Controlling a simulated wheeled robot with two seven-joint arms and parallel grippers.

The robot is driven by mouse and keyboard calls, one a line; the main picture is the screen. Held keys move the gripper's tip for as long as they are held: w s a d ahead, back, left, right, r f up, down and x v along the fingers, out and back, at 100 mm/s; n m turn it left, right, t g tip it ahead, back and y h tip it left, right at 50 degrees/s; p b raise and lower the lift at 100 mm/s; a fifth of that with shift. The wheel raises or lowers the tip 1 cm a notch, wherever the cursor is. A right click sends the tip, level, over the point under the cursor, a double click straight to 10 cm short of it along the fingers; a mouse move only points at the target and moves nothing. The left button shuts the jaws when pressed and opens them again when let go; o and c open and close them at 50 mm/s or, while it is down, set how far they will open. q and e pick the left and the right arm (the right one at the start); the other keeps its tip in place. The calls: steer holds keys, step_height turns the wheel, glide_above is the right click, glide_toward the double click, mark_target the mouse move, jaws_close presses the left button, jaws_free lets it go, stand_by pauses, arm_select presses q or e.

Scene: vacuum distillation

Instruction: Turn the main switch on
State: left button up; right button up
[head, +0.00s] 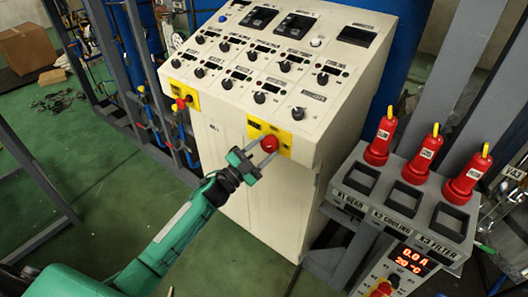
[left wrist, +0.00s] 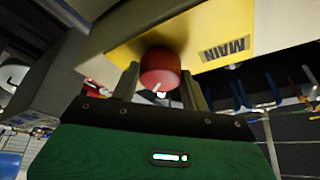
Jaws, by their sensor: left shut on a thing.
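The main switch (head: 269,144) is a red knob on a yellow plate on the front of the cream control cabinet. In the left wrist view the red knob (left wrist: 160,70) sits between my gripper's fingers, beside the word MAIN on the yellow plate (left wrist: 205,40). My left gripper (head: 262,153) is shut on this knob, one finger on each side. A small white mark shows on the knob's lower face in the wrist view. My right gripper is in neither view.
A second red knob on a yellow plate (head: 183,98) is at the cabinet's left. The sloped panel (head: 270,60) carries several black knobs. A grey rack (head: 395,195) with several red handled plugs stands at the right. Green floor (head: 90,185) is open at the left.

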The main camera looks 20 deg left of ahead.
arm_select(q)
steer(key=m+g, duration=0.1)
steer(key=m, duration=0.1)
steer(key=m+g+h, duration=0.1)
steer(key=m, duration=0.2)
steer(key=shift+a+r+m, duration=0.1)
steer(key=shift+m, duration=0.2)
steer(key=shift+m+g+p, duration=0.55)
steer(key=shift+m+g, duration=0.25)
steer(key=shift+m, duration=0.9)
steer(key=o, duration=1)
steer(key=shift+r, duration=0.1)
steer(key=shift+s+a, duration=0.15)
steer(key=shift+a, duration=0.1)
steer(key=shift+b+v, duration=2.7)
steer(key=shift+v, duration=3.95)
